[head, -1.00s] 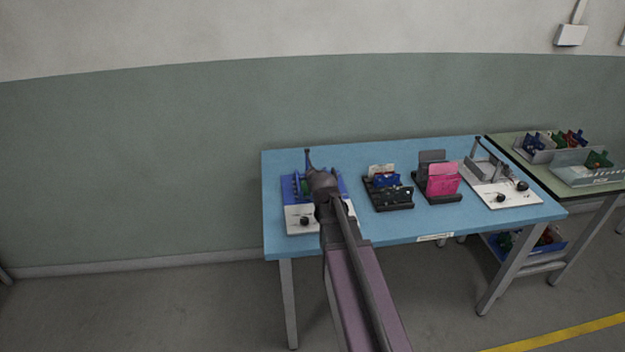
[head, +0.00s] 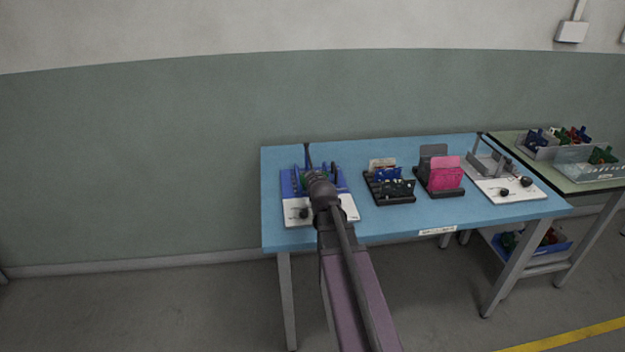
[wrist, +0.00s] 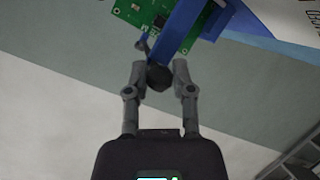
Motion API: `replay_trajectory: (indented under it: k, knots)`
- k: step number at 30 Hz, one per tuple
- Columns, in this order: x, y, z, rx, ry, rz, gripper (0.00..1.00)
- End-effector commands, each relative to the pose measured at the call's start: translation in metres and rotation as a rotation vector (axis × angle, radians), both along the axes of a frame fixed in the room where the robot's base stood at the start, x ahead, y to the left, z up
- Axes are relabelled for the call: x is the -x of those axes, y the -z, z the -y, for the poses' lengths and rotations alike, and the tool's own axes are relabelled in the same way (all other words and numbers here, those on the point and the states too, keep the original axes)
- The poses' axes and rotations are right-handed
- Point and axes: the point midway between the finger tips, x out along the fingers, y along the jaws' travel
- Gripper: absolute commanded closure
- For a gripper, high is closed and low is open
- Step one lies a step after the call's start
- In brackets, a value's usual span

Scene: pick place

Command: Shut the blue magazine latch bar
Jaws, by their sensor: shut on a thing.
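The blue magazine (head: 287,183) stands on a white base plate (head: 292,214) at the left end of the blue table. My gripper (head: 314,176) reaches over it from the front and hides part of it. In the wrist view, my gripper (wrist: 159,68) is shut on a dark round knob (wrist: 158,78). The knob sits by the end of a blue bar (wrist: 180,30), which looks like the latch bar. A green circuit board (wrist: 125,12) shows beyond it. The bar's exact angle to the magazine cannot be told.
A black rack with boards (head: 390,190), a holder with a pink card (head: 446,176) and a second white fixture (head: 510,190) stand to the right on the blue table (head: 400,222). A greenish side table (head: 552,177) with bins adjoins at right.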

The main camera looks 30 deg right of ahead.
Motion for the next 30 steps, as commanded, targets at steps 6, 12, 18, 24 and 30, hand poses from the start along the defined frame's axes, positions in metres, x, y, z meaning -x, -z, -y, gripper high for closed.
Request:
replay_trajectory:
  k: [6, 12, 18, 24, 30]
  knots:
    - [0.0028, 0.0035, -0.0002, -0.009, 0.001, -0.01, 0.56]
    - [0.0028, 0.0027, 0.0023, -0.006, 0.004, -0.009, 0.32]
    - [0.0025, 0.002, 0.0036, -0.005, 0.006, -0.007, 0.32]
    - [0.0023, 0.0018, 0.0038, -0.003, 0.005, -0.006, 0.32]
    - [0.0022, 0.0015, 0.0039, -0.003, 0.005, -0.006, 0.32]
